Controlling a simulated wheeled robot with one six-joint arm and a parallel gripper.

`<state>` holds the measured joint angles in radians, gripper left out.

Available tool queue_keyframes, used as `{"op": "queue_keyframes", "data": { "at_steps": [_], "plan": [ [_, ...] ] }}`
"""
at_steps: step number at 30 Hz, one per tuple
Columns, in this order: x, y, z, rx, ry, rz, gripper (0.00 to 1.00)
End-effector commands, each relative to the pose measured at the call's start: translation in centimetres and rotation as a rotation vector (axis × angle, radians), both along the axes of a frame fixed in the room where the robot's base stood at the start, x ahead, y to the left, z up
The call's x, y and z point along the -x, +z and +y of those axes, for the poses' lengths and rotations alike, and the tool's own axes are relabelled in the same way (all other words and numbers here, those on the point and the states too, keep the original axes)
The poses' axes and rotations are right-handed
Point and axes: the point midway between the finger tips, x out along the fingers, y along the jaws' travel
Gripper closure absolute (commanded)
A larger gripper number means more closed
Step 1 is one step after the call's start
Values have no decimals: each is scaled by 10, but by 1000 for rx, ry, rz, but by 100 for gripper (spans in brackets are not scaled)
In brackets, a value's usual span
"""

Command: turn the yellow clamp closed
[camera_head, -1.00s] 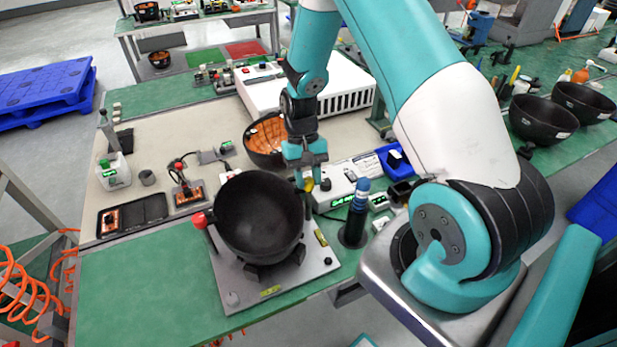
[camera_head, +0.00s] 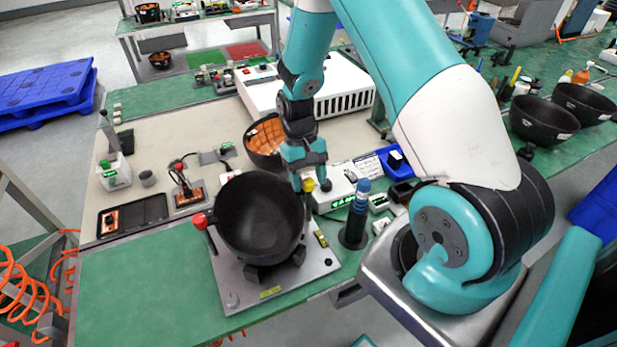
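The yellow clamp shows as a small yellow knob (camera_head: 309,185) at the right rim of the black bowl (camera_head: 258,215), on the bowl's grey base plate. My gripper (camera_head: 309,181) points down at the knob. Its teal fingers look spread, one to the left of the knob and one to the right. Contact between the fingers and the knob cannot be made out. The lower part of the clamp is hidden behind the bowl and the fingers.
A red knob (camera_head: 199,220) sticks out at the bowl's left. A white meter (camera_head: 335,196) and a blue-topped dark cylinder (camera_head: 355,215) stand close to the right of my gripper. An orange-lined bowl (camera_head: 262,140) is behind. The green front-left bench top is clear.

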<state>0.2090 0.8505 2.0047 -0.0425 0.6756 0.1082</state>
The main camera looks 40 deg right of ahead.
Motion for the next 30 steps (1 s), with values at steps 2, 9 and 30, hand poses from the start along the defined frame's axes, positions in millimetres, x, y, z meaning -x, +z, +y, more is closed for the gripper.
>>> {"op": "queue_keyframes", "data": {
  "at_steps": [2, 9, 30],
  "plan": [
    [0, 0, 0, 0, 0, 1, 43],
    [-3, 5, -1, 0, 0, -2, 43],
    [-58, 144, -18, 0, -1, -3, 43]
  ]
}}
